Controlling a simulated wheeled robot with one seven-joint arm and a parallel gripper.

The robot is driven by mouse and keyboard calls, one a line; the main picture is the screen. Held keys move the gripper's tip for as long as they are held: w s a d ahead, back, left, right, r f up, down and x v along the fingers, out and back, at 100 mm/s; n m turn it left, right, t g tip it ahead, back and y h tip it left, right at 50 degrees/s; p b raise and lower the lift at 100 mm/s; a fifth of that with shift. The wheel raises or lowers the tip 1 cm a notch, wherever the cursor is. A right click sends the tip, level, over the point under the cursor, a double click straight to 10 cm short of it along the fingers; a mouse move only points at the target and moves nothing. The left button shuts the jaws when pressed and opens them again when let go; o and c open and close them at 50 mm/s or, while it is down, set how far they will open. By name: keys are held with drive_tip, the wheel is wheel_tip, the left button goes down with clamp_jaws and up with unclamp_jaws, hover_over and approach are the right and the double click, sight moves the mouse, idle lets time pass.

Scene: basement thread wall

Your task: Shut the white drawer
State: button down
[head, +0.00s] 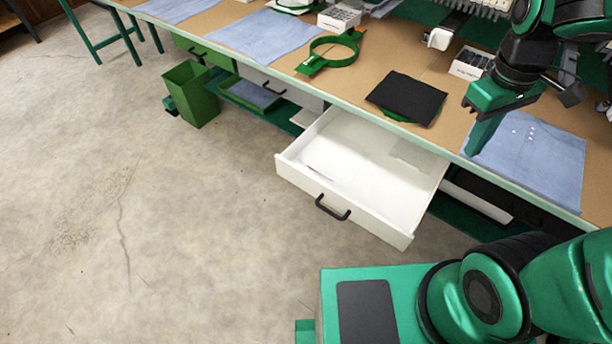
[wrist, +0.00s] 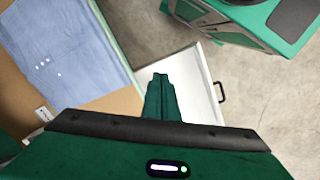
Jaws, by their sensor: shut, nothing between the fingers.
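The white drawer (head: 360,168) is pulled out from under the workbench in the head view. Its inside looks mostly empty, and a black handle (head: 332,207) is on its front panel. In the wrist view the drawer (wrist: 202,95) lies beyond my fingers, with its handle (wrist: 220,92) at the right. My gripper (head: 474,150) is shut and empty, above the bench edge to the right of the drawer in the head view. In the wrist view my gripper's fingertips (wrist: 160,78) point toward the drawer and overlap part of it. No contact with the handle shows.
The workbench (head: 448,118) holds blue cloths (head: 530,155), a black sheet (head: 407,97) and a green hoop (head: 334,50). A green bin (head: 191,94) stands on the floor at the left. Open concrete floor (head: 150,230) lies in front of the drawer.

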drive_tip(key=w+a+f+n, duration=0.3)
drive_tip(key=w+a+n, duration=0.3)
drive_tip(key=a+n, duration=0.3)
drive_tip(key=n+t, duration=0.2)
drive_tip(key=n, duration=0.8)
hover_over(306, 178)
drive_tip(key=s+d, duration=0.5)
wheel_tip(306, 178, down, 6)
drive_tip(key=s+a+f+n, duration=0.35)
drive_tip(key=a+n, duration=0.25)
drive_tip(key=a, duration=0.3)
drive_tip(key=shift+h, duration=0.4)
drive_tip(key=shift+w+d+f, duration=0.65)
drive_tip(key=shift+w+f, duration=0.3)
drive_tip(key=shift+f, duration=0.7)
drive_tip(key=shift+w+d+f, duration=0.7)
drive_tip(key=shift+w+f, duration=0.3)
drive_tip(key=shift+f, duration=0.7)
drive_tip(key=shift+w+d+f, duration=0.65)
drive_tip(key=shift+w+f, duration=0.3)
drive_tip(key=shift+f, duration=0.7)
